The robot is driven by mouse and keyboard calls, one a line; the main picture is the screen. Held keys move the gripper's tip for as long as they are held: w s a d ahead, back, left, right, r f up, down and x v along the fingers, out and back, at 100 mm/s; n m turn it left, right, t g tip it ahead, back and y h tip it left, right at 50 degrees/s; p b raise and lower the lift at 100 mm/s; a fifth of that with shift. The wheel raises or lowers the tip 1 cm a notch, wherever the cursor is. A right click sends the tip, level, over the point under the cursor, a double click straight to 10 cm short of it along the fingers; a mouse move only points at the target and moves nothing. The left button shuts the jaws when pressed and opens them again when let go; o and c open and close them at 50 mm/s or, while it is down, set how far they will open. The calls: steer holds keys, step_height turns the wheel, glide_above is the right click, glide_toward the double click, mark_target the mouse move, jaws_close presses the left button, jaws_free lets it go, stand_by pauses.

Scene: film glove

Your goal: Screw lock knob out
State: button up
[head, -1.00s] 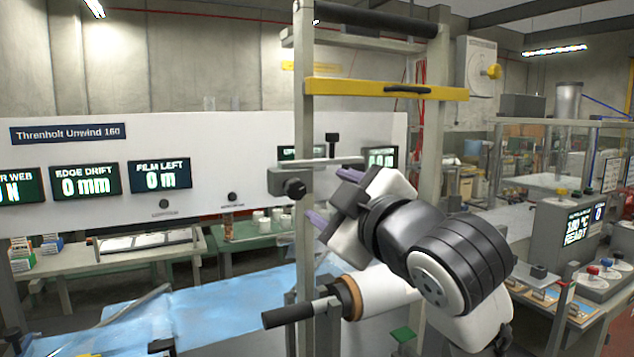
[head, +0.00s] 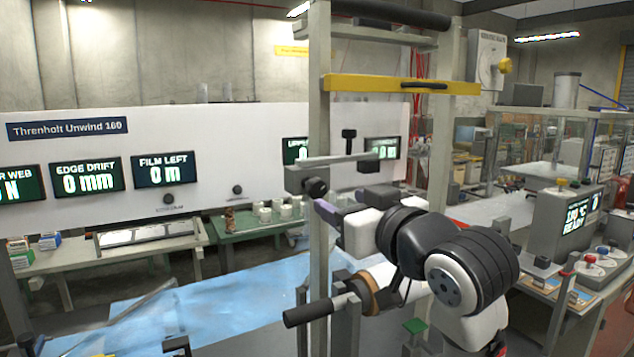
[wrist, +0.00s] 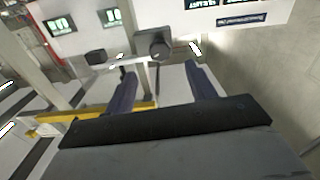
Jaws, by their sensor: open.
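The lock knob (head: 316,187) is a black round knob on the grey bracket at the left post of the tall frame. In the wrist view the knob (wrist: 153,45) sits beyond the fingertips, between their lines. My gripper (head: 336,203) is just right of and a little below the knob in the head view. My gripper (wrist: 163,68) is open and empty, its two purple fingers apart on either side of a gap. The fingers do not appear to touch the knob. One finger is partly hidden in the head view.
A yellow crossbar (head: 400,86) spans the frame above. A black T-shaped handle (head: 348,140) stands on the bracket's bar. A roll (head: 380,280) with a black handle (head: 310,312) lies below my gripper. Blue film (head: 210,305) stretches to the left.

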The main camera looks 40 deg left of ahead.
mark_target(319, 189)
steer(key=p+x, duration=0.3)
steer(key=x, duration=0.7)
steer(key=shift+a, duration=0.3)
steer(key=c, duration=1)
steer(key=shift+o, duration=0.2)
steer(key=shift+n, duration=0.4)
steer(key=n+b, duration=0.2)
steer(key=n, duration=0.2)
steer(key=shift+f+n+b, duration=0.1)
steer(key=shift+n+b, duration=0.2)
steer(key=shift+n, duration=0.1)
steer(key=n+b, duration=0.2)
steer(key=n, duration=0.4)
steer(key=shift+n, duration=0.3)
